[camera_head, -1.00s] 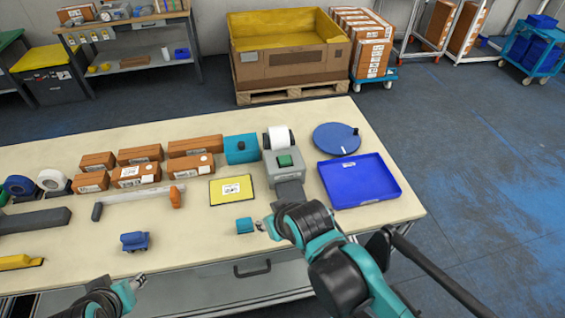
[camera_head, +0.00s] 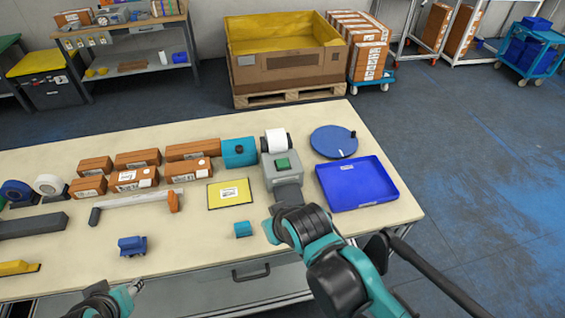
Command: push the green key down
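The green key (camera_head: 283,163) sits on top of the grey box-shaped device (camera_head: 288,184), which stands on the table below a white roll. My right gripper (camera_head: 268,229) is in front of the device, low over the table's front part and apart from the key. Its fingers are small and partly hidden by its own wrist, so its opening is unclear.
The white roll (camera_head: 277,140) and a teal box (camera_head: 239,152) stand behind the device. A blue tray (camera_head: 358,202) and a blue round disc (camera_head: 333,141) are to its right. A yellow label pad (camera_head: 229,194) lies left. A small blue toy-like item (camera_head: 132,245) is near the front.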

